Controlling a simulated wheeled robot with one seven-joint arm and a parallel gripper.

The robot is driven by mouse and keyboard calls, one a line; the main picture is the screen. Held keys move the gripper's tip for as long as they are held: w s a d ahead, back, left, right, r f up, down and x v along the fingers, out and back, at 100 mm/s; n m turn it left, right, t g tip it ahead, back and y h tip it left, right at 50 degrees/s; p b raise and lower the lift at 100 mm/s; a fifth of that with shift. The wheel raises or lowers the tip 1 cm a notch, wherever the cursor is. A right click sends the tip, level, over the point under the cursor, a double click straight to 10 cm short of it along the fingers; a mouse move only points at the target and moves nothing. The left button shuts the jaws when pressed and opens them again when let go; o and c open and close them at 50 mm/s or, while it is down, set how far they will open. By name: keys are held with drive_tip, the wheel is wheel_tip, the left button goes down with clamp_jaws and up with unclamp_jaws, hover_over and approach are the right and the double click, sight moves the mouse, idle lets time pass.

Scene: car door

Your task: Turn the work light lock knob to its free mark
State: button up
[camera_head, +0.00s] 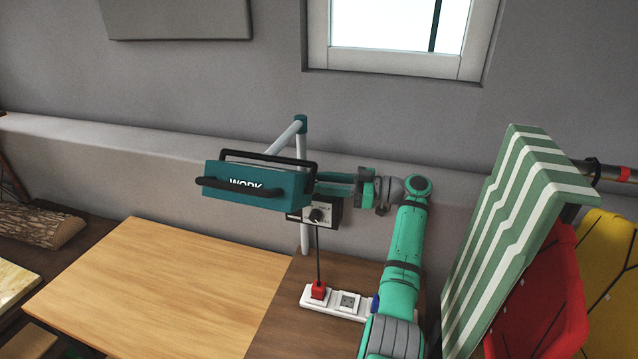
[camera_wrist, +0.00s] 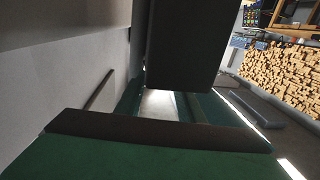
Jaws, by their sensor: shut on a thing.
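The teal work light (camera_head: 256,184), lettered WORK, has black handles and sits on a pale stand above the bench. My gripper (camera_head: 322,184) reaches in from the right, its fingers against the light's right end. It is shut on a part there, which the fingers and housing hide. I cannot make out the lock knob or its free mark at that spot. A black dial knob (camera_head: 316,215) shows on a small control box (camera_head: 331,212) below the light, apart from my fingers. In the wrist view, a large dark block (camera_wrist: 183,45) stands beyond a green, dark-edged piece; I cannot tell what it is.
A black cord runs from the box to a red plug (camera_head: 318,290) in a white power strip (camera_head: 343,302). A green-striped cushion (camera_head: 515,205) and a red chair (camera_head: 545,300) stand close on the right. The wooden board (camera_head: 160,285) at left is clear.

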drive_tip(key=shift+f+g, duration=0.2)
drive_tip(key=shift+g, duration=0.3)
drive_tip(key=o, duration=1.1)
drive_tip(key=shift+a, duration=0.1)
drive_tip(key=shift+r, duration=0.1)
drive_tip(key=shift+d, duration=0.25)
drive_tip(key=shift+s+d, duration=0.2)
drive_tip(key=shift+d, duration=0.95)
drive_tip(key=shift+s+d, duration=0.2)
drive_tip(key=shift+d, duration=1)
drive_tip(key=shift+s+d, duration=0.2)
drive_tip(key=shift+d, duration=0.95)
